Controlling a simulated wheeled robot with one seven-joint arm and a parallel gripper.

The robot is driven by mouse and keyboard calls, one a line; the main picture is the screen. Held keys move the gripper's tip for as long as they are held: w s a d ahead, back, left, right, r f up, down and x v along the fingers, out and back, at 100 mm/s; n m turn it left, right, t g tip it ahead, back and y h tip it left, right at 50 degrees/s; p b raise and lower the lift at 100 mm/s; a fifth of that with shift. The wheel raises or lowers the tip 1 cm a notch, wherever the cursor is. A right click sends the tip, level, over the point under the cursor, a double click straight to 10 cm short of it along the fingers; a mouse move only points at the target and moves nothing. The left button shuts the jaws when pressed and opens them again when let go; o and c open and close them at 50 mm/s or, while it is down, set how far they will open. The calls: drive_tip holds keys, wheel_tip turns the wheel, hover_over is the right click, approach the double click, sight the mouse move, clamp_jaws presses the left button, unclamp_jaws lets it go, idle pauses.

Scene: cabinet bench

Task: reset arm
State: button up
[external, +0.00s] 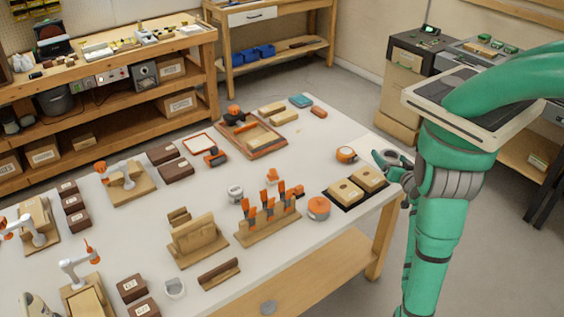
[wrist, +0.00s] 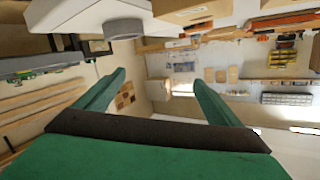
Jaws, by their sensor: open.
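My gripper (wrist: 160,80) shows in the wrist view as two green fingers spread wide apart, with a dark bar across their base. Nothing is between the fingers; only distant room shows through the gap. In the external view my green arm (external: 443,190) hangs down at the right, beside the right end of the workbench (external: 290,250). I cannot make out the fingers clearly in that view.
Near my arm, the bench holds two wooden blocks (external: 346,192) on a black mat, an orange tape (external: 345,154) and a round orange-topped tin (external: 318,208). An orange-handled tool rack (external: 268,228) stands left of them. Grey floor (external: 490,245) is clear at the lower right.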

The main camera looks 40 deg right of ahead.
drive_tip(key=a, duration=0.3)
drive_tip(key=s+a+f, duration=0.1)
drive_tip(key=a, duration=0.2)
drive_tip(key=a+f, duration=0.1)
drive_tip(key=a, duration=0.2)
drive_tip(key=shift+s+a+f, duration=0.15)
drive_tip(key=shift+s+a, duration=0.1)
drive_tip(key=shift+s, duration=0.1)
drive_tip(key=s+a, duration=0.1)
drive_tip(key=a, duration=0.1)
drive_tip(key=s+a+f+n+y, duration=0.1)
drive_tip(key=a, duration=0.2)
drive_tip(key=s+a+f+n+y, duration=0.1)
drive_tip(key=a, duration=0.2)
drive_tip(key=shift+s+a+f+t, duration=0.2)
drive_tip(key=shift+s+f+t, duration=0.1)
drive_tip(key=shift+s, duration=0.1)
drive_tip(key=s+a+r+n+y, duration=0.2)
drive_tip(key=s+a+n+y, duration=0.3)
drive_tip(key=s+a, duration=0.7)
drive_tip(key=a+n, duration=0.1)
drive_tip(key=a, duration=0.1)
drive_tip(key=shift+s+a+n+t+y, duration=0.2)
drive_tip(key=shift+a+n+t+y, duration=0.1)
drive_tip(key=shift+n, duration=0.1)
